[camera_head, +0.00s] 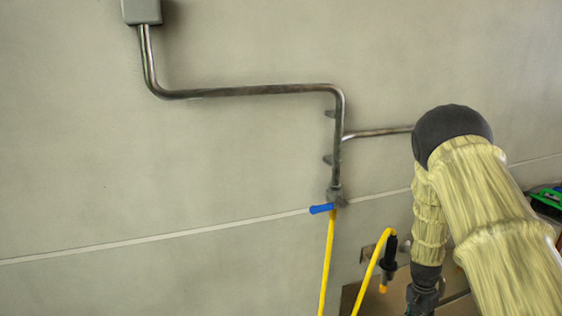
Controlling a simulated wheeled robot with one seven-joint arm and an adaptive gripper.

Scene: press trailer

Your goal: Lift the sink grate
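My arm, in a pale yellow ribbed sleeve with a dark elbow, reaches down at the right of the head view. The upper part of my gripper (422,299) shows as a dark shape at the bottom edge. Its fingertips are cut off by the frame, so I cannot tell whether it is open or shut. The sink grate is not visible. A brownish metal surface (350,298) shows at the bottom beside my gripper; I cannot tell if it is part of the sink.
A metal pipe (245,91) runs along the grey wall down to a valve with a blue handle (321,208). A yellow hose (326,265) hangs below it and loops to a black nozzle (389,252). A green and black object (546,200) is at the right edge.

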